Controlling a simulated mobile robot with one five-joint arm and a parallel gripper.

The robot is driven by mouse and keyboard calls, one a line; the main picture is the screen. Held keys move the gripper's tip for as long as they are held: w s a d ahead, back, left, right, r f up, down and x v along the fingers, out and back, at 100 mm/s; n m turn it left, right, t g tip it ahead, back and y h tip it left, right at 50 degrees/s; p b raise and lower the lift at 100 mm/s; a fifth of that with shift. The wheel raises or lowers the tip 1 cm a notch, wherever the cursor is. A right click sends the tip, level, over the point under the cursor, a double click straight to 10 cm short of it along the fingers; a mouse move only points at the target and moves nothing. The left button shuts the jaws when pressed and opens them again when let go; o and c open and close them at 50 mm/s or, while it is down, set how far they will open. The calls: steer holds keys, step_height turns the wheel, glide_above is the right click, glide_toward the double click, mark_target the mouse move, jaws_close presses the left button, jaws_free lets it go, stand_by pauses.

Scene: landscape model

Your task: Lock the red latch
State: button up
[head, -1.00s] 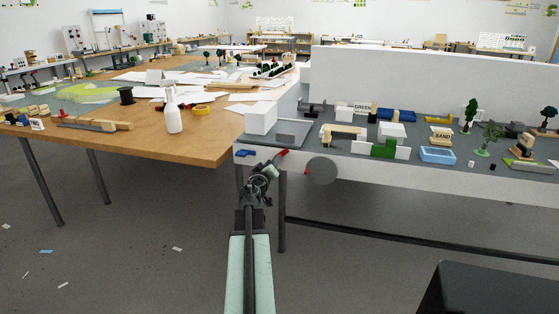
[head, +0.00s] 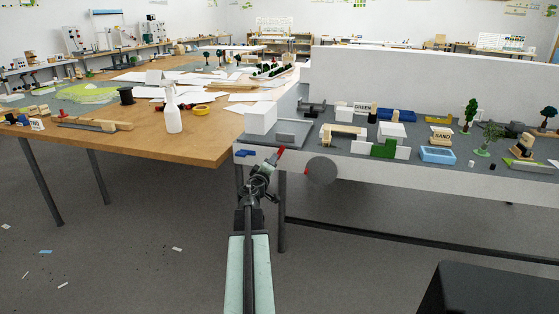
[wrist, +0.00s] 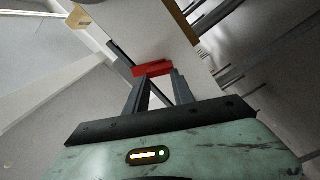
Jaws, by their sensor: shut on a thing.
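The red latch (head: 281,153) is a short red bar at the white front edge of the model table, towards its left end. It stands steeply, tilted a little to the right. My gripper (head: 272,164) is at the latch from the front and below. In the wrist view the red latch (wrist: 153,69) lies across the tips of my gripper (wrist: 157,78), and the jaws are shut on it. The fingertips partly hide how the latch is fixed.
A blue piece (head: 245,153) sits left of the latch on the same edge. A grey round disc (head: 321,171) is on the front face to the right. Model blocks and trees stand on the tabletop. A wooden table (head: 200,147) adjoins at left.

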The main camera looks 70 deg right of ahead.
steer(key=shift+w+d+r+n, duration=0.1)
steer(key=shift+d+r+n, duration=0.05)
steer(key=shift+d+n, duration=0.65)
steer(key=shift+w+d+r+n, duration=0.1)
steer(key=shift+d+r+n, duration=0.05)
steer(key=shift+d+n, duration=0.65)
steer(key=shift+a, duration=0.15)
steer(key=shift+n, duration=0.9)
steer(key=o, duration=0.9)
steer(key=shift+s+a+f, duration=0.1)
steer(key=shift+a+f, duration=0.05)
steer(key=shift+a, duration=1.65)
steer(key=shift+s+a+f, duration=0.1)
steer(key=shift+a, duration=1.7)
steer(key=shift+a+f, duration=0.15)
steer(key=shift+a, duration=1.65)
